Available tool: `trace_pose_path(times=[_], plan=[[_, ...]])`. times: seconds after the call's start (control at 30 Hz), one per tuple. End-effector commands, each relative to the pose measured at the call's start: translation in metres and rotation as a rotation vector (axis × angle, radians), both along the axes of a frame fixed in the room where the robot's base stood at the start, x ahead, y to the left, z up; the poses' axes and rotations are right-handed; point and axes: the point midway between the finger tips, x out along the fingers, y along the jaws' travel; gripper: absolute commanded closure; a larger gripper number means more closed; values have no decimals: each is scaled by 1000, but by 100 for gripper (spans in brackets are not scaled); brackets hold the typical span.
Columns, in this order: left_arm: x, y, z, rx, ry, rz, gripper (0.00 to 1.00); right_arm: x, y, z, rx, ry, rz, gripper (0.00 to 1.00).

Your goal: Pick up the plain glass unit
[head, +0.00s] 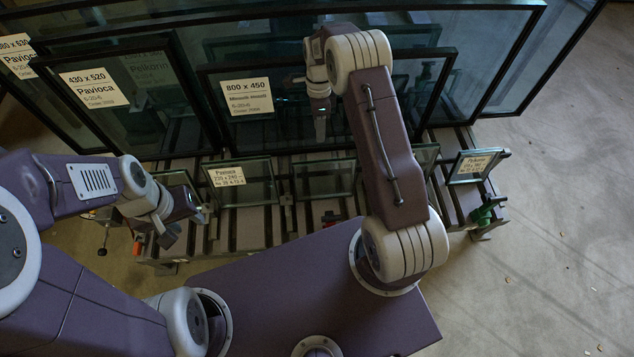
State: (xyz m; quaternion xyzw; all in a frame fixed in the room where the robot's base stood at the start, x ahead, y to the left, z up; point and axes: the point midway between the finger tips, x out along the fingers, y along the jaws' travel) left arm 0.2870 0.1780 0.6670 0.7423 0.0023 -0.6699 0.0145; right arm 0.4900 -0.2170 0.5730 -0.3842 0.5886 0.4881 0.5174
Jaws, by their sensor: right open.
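Small glass units stand along the front of a slatted rack. One with no visible label (312,182) stands in the middle, with a dark rim and clear pane; my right arm covers part of the area beside it. To its left is a unit labelled Pavioca (240,196). Another small pane (426,158) shows partly behind my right arm. My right gripper (320,128) is open, pointing down above and behind the unlabelled unit, in front of the large panes. My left gripper (203,214) is low at the left, near the Pavioca unit; its jaw opening is not clear.
Large dark-framed panes lean at the back, one labelled 800 x 450 (278,125), another 430 x 520 (130,110). A small labelled unit (476,168) stands at the rack's right end beside a green clamp (487,211). Concrete floor (560,230) is open on the right.

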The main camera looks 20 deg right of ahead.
Motion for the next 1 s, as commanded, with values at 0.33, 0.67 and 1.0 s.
trace_pose_path(times=[0.33,0.67,1.0], plan=[[0,0,-45,0,0,0,60,-20,-6,-79,8,77,-18,56],[0,0,-62,0,0,0,60,-28,-4,-109,8,78,-18,56],[0,0,-81,0,0,0,60,-36,-4,-138,8,78,-18,56]])
